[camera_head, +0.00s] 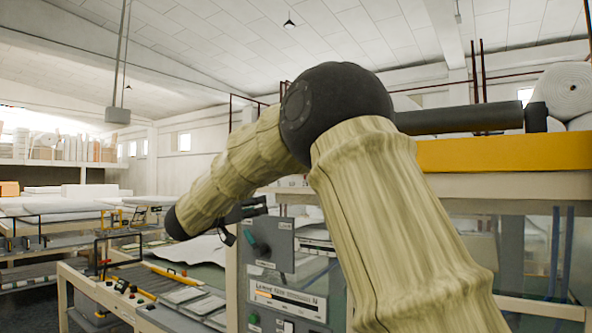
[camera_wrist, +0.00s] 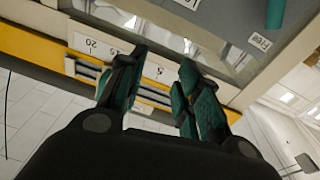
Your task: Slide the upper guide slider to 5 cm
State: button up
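A scale strip (camera_wrist: 100,46) with printed numbers, 20 and 5 among them, crosses the wrist view behind my fingers. Pale rails (camera_wrist: 88,70) run just below it along a yellow-edged frame. My gripper (camera_wrist: 163,60) is open, with teal-padded fingers apart on either side of the scale's 5 end. No held object shows between them. I cannot clearly make out the upper guide slider; my fingers and palm cover part of the rails. In the head view my gripper (camera_head: 245,215) is small and dark beside the control panel, partly hidden by my arm.
A grey control panel (camera_head: 285,239) with a teal handle stands close to my gripper. A lower unit with a small gauge (camera_head: 288,300) is below it. A yellow beam (camera_head: 500,153) crosses at right. Worktables (camera_head: 60,205) fill the left.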

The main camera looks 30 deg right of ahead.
jog(key=s+d+r+m+g, duration=0.1)
jog(key=s+r+m+g, duration=0.35)
jog(key=r, duration=0.95)
jog(key=shift+n+t, duration=0.65)
jog(key=shift+t, duration=0.1)
jog(key=shift+w+d+r+p, duration=0.1)
jog(key=shift+d+p, duration=1.4)
jog(key=shift+d, duration=1.15)
jog(key=shift+d+r+p, duration=0.1)
jog(key=shift+d+p, duration=1.4)
jog(key=shift+d, duration=1.15)
grip_shut()
